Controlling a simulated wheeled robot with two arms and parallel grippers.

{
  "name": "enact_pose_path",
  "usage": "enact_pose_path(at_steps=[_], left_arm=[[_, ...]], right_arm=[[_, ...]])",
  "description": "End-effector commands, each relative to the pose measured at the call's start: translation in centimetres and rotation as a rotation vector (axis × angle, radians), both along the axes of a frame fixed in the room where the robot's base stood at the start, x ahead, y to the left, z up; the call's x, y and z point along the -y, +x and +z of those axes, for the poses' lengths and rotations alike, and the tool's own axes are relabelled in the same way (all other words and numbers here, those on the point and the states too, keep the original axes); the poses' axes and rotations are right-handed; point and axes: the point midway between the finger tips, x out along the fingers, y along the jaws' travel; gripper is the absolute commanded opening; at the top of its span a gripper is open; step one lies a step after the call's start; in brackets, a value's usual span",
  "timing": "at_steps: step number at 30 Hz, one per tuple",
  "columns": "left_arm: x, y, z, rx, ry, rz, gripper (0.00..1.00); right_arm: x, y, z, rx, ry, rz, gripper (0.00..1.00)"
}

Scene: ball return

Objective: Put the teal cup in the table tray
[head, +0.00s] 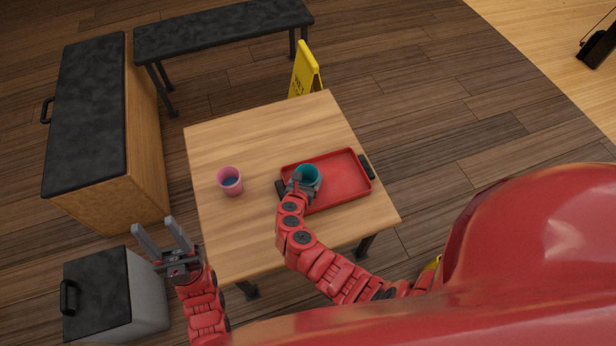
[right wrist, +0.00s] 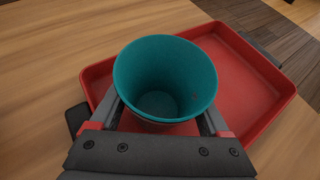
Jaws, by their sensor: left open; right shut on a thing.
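The teal cup (head: 308,174) is upright over the left part of the red table tray (head: 347,181). My right gripper (head: 301,182) is shut on the cup; its two fingers lie along the cup's sides in the right wrist view, where the cup (right wrist: 165,80) hides part of the tray (right wrist: 262,88). The cup looks empty inside. I cannot tell whether its base touches the tray floor. My left gripper (head: 163,241) is open and empty, left of the table and away from the cup.
A pink cup (head: 230,182) stands on the wooden table (head: 255,135), left of the tray. The tray's right part is clear. A yellow floor sign (head: 305,70) stands behind the table. A dark-topped cabinet (head: 88,112), a bench (head: 222,30) and a grey bin (head: 115,295) stand around.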

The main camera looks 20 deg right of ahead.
Motion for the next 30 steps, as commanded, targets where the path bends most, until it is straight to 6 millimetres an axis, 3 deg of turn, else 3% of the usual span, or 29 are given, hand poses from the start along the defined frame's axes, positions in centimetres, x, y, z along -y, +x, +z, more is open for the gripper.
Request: enact_pose_path(at_steps=[1, 2, 4, 16, 30], left_arm=[[0.0, 0.0, -0.2, 0.000, 0.000, 0.000, 0.50], [0.0, 0.0, -0.1, 0.000, 0.000, 0.000, 0.50], [0.0, 0.0, -0.1, 0.000, 0.000, 0.000, 0.50], [0.0, 0.0, 0.3, 0.000, 0.000, 0.000, 0.50], [0.0, 0.0, 1.3, 0.000, 0.000, 0.000, 0.50]], right_arm=[[0.0, 0.0, -0.2, 0.000, -0.001, 0.000, 0.19], [0.0, 0.0, -0.1, 0.000, -0.001, 0.000, 0.85], [0.0, 0.0, -0.1, 0.000, 0.000, 0.000, 0.97], [-0.5, -0.6, 0.6, -0.001, -0.001, 0.002, 1.00], [-5.0, -7.4, 5.1, -0.002, -0.001, 0.003, 1.00]])
